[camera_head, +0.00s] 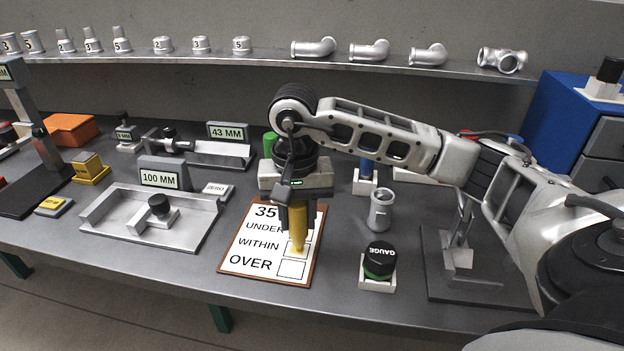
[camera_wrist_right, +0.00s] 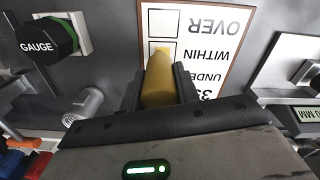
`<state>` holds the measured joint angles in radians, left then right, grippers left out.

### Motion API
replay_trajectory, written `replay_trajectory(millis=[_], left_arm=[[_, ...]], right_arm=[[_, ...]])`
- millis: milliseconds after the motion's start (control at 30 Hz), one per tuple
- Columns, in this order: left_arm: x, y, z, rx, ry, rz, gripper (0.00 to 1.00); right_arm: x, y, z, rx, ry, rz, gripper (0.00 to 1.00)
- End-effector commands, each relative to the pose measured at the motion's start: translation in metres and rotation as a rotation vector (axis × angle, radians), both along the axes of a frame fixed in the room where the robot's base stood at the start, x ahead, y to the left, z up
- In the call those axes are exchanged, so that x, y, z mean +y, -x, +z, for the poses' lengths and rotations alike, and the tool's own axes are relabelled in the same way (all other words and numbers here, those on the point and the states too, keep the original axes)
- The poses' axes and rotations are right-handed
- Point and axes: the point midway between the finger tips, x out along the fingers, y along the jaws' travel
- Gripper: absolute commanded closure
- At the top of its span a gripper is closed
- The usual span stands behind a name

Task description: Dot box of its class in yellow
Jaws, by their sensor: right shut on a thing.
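My right gripper (camera_head: 294,205) is shut on a yellow marker (camera_head: 297,228), held upright with its tip down. In the right wrist view, the marker (camera_wrist_right: 158,82) sits between the two fingers. The card (camera_head: 255,262) lies on the bench below and reads 35, UNDER, WITHIN and OVER, with a box beside each word. The marker's tip is at the WITHIN box, with a yellow patch showing there; whether the tip touches the card is unclear. The OVER box (camera_head: 291,269) is blank. The gripper partly hides the UNDER box. My left gripper is not in view.
A silver pipe fitting (camera_head: 381,210) stands right of the card, near a black GAUGE plug (camera_head: 380,258) in a white block. The 100 MM fixture (camera_head: 110,215) lies left. Several fittings line the back shelf (camera_head: 260,62). A blue cabinet (camera_head: 565,110) stands at right.

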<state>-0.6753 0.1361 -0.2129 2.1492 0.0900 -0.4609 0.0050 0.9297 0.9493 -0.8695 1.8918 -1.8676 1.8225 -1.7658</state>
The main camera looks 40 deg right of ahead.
Motion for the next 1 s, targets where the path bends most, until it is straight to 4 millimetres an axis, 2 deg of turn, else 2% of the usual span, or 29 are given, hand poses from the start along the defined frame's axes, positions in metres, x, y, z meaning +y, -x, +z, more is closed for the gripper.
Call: replay_trajectory(millis=[167, 267, 300, 1000], left_arm=[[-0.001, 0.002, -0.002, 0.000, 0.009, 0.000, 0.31], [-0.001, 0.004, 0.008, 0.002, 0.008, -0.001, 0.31], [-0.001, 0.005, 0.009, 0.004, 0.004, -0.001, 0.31], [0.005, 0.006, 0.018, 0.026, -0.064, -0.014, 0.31]], right_arm=[[-0.010, 0.002, 0.000, -0.002, 0.002, 0.001, 0.92], [-0.011, 0.002, 0.014, -0.004, -0.001, 0.001, 0.92], [-0.011, 0.003, 0.025, -0.009, 0.000, 0.001, 0.92], [-0.019, 0.009, 0.081, -0.002, 0.000, -0.018, 0.92]])
